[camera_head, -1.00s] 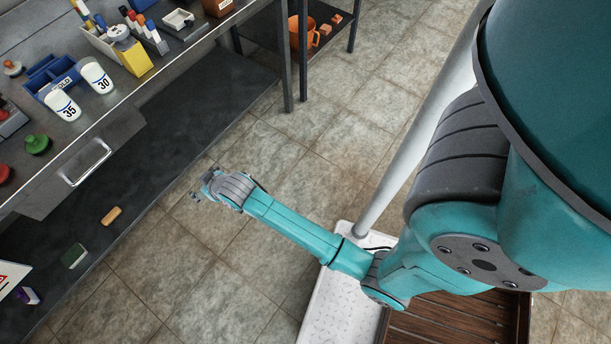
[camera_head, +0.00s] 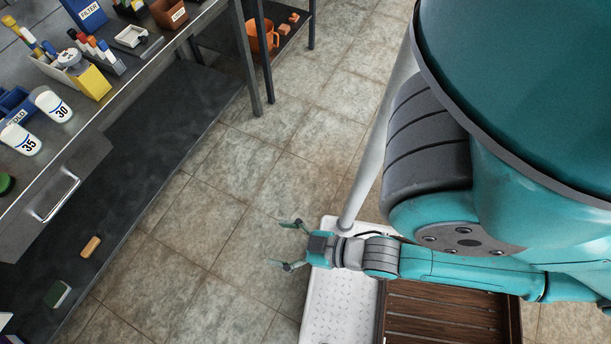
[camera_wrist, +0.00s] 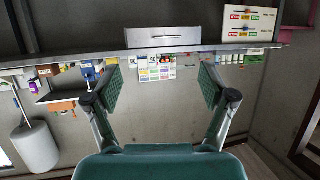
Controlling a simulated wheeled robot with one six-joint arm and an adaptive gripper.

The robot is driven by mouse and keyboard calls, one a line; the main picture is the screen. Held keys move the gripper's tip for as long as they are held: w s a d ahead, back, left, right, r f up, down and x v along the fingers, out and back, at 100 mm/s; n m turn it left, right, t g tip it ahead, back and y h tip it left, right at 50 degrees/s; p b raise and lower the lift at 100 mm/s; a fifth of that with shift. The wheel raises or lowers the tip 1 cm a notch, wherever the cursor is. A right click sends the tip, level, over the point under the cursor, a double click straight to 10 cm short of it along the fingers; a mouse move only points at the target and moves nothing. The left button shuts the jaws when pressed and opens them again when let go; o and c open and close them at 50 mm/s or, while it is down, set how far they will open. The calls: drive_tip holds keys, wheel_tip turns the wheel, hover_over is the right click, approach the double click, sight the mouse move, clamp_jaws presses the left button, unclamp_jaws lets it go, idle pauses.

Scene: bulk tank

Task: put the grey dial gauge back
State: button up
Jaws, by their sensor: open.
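My gripper (camera_head: 293,244) is open and empty above the floor, well to the right of the bench. In the wrist view my gripper (camera_wrist: 161,76) shows both fingers spread wide with nothing between them. I cannot pick out a dial gauge in the wrist view.
The bench (camera_head: 150,75) carries white cups marked 35 (camera_head: 20,140) and 30 (camera_head: 54,106), a blue FILTER box (camera_head: 84,12) and marker pens. The tiled floor (camera_head: 215,215) between bench and gripper is clear.

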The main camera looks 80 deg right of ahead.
drive_tip(key=s+r+t, duration=0.1)
drive_tip(key=s+r, duration=0.4)
drive_tip(key=r, duration=0.3)
drive_tip(key=shift+s+a, duration=0.3)
